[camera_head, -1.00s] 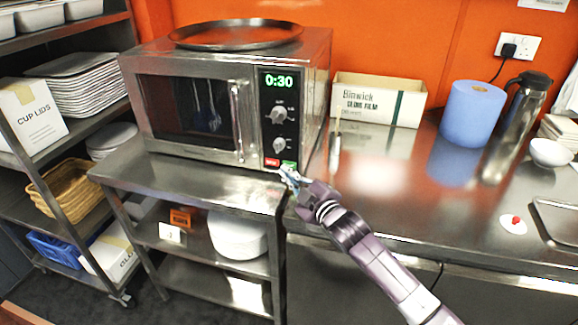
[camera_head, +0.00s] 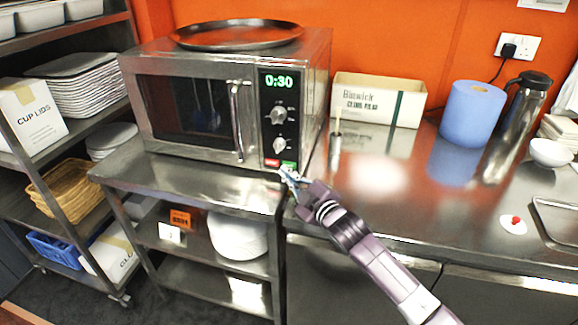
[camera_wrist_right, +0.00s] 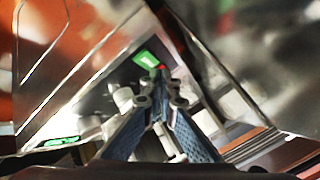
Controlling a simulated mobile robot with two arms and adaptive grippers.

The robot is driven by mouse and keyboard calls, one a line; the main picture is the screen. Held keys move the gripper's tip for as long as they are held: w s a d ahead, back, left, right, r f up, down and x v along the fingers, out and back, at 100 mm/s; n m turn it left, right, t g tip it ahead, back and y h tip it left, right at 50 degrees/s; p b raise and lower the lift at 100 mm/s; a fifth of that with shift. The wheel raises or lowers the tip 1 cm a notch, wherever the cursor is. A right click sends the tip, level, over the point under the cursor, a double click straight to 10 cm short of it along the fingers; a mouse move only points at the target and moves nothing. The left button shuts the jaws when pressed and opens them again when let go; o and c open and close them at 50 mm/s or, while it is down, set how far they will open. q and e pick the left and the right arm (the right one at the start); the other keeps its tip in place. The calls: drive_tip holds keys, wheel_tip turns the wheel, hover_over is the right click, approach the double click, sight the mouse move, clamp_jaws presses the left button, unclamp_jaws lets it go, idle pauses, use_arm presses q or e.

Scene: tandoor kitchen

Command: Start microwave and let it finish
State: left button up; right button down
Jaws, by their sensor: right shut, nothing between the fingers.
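The microwave (camera_head: 192,108) is a steel box with its door shut, standing on a steel shelf unit. Its display (camera_head: 279,82) reads 0:30 in green. Below are two knobs, a red button (camera_head: 272,163) and a green button (camera_head: 289,166). My right gripper (camera_head: 287,174) is shut and empty, its tips at the lower edge of the green button. In the right wrist view the shut fingertips (camera_wrist_right: 158,76) are close to the green button (camera_wrist_right: 146,58); whether they touch it I cannot tell. My left gripper is out of view.
A round tray (camera_head: 237,33) lies on top of the microwave. On the steel counter at right are a film box (camera_head: 378,101), a blue paper roll (camera_head: 472,114) and a steel flask (camera_head: 528,95).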

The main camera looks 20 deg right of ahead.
drive_tip(key=shift+w+d, duration=0.1)
drive_tip(key=shift+w, duration=0.05)
drive_tip(key=shift+w+d, duration=0.15)
drive_tip(key=shift+w, duration=0.1)
